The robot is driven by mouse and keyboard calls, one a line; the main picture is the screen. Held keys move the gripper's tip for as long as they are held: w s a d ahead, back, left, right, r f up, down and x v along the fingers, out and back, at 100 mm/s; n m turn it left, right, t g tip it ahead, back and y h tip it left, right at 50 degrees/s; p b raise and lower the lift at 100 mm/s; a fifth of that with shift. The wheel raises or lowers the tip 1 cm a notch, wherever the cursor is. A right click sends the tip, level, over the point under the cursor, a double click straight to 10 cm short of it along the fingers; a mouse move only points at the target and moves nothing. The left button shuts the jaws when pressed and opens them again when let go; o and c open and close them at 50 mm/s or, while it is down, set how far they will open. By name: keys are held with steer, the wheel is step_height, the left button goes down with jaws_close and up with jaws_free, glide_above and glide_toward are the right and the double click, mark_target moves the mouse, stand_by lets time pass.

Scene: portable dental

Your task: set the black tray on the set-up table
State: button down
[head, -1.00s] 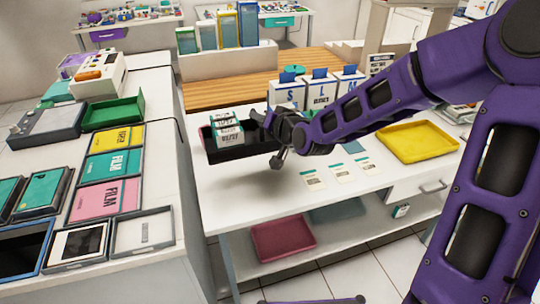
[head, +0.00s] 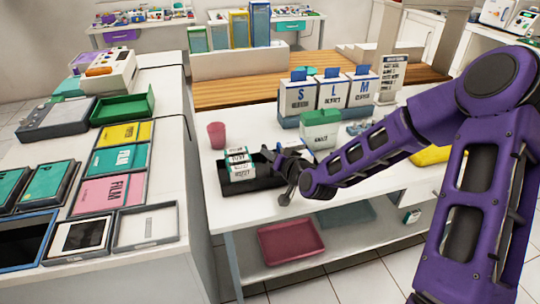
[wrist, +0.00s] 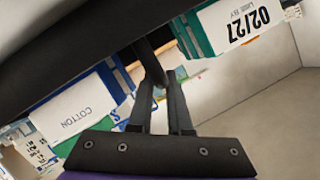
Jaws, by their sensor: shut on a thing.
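The black tray (head: 252,187) is over the left front part of the white set-up table (head: 300,207) in the head view. It looks level and low; I cannot tell whether it touches the tabletop. White and green boxes (head: 238,160) stand in it. My gripper (head: 280,162) is at the tray's right side, shut on its rim. In the wrist view my gripper's fingers (wrist: 160,85) close on the dark tray wall (wrist: 60,45), with a cotton box (wrist: 75,108) and a green-and-white box (wrist: 235,25) beyond it.
A pink cup (head: 216,135) stands behind the tray. S, L and M boxes (head: 331,93) and a green-topped box (head: 320,128) stand farther back. A yellow tray (head: 430,155) is partly behind my arm. A counter (head: 170,200) with film boxes runs along the left.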

steer(key=c, duration=0.8)
jaws_free()
steer(key=shift+c, duration=0.2)
steer(key=shift+d+r, duration=0.1)
steer(key=p+v, duration=0.2)
steer(key=v, duration=1)
steer(key=shift+p, duration=0.35)
